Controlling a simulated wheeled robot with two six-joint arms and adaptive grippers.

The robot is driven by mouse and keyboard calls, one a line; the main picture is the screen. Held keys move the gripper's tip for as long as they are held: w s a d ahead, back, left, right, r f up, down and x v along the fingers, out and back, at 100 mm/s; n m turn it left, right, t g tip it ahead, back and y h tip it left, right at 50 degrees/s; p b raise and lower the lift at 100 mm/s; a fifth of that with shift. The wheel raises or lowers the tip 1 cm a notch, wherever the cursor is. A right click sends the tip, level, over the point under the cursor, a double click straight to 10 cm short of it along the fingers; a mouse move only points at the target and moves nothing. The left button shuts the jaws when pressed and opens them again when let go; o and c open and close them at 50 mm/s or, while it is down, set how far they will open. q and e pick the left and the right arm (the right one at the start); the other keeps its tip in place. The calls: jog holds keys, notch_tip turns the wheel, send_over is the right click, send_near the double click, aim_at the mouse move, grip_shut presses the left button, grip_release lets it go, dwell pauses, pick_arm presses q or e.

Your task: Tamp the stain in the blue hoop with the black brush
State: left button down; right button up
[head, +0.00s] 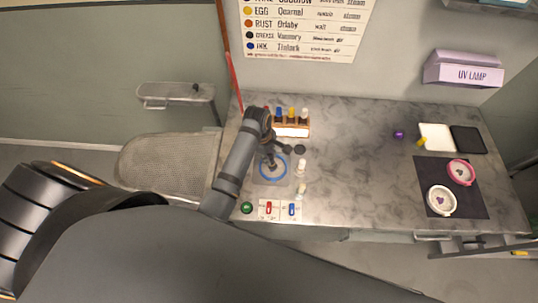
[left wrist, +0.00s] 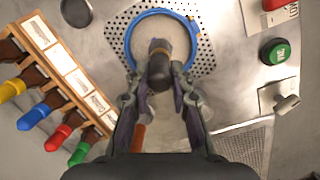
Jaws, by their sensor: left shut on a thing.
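The blue hoop (head: 287,170) lies on a perforated plate near the left part of the worktop. It also shows in the left wrist view (left wrist: 131,42), with pale cloth inside it. My left gripper (left wrist: 158,88) is shut on the black brush (left wrist: 159,62), whose dark round end is over the inside of the hoop. In the head view my left gripper (head: 270,150) is above the hoop's far side. I cannot tell whether the brush touches the cloth. The stain is not visible; the brush and gripper cover the middle of the hoop. My right gripper is not in view.
A rack (head: 291,131) of colored bottles stands behind the hoop. The worktop's middle is clear.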

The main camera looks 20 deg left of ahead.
pick_arm(q)
jog(key=shift+f, duration=0.6)
jog(key=shift+r, duration=0.1)
jog(key=shift+r, duration=0.85)
jog(key=shift+f, duration=0.1)
jog(key=shift+f, duration=0.85)
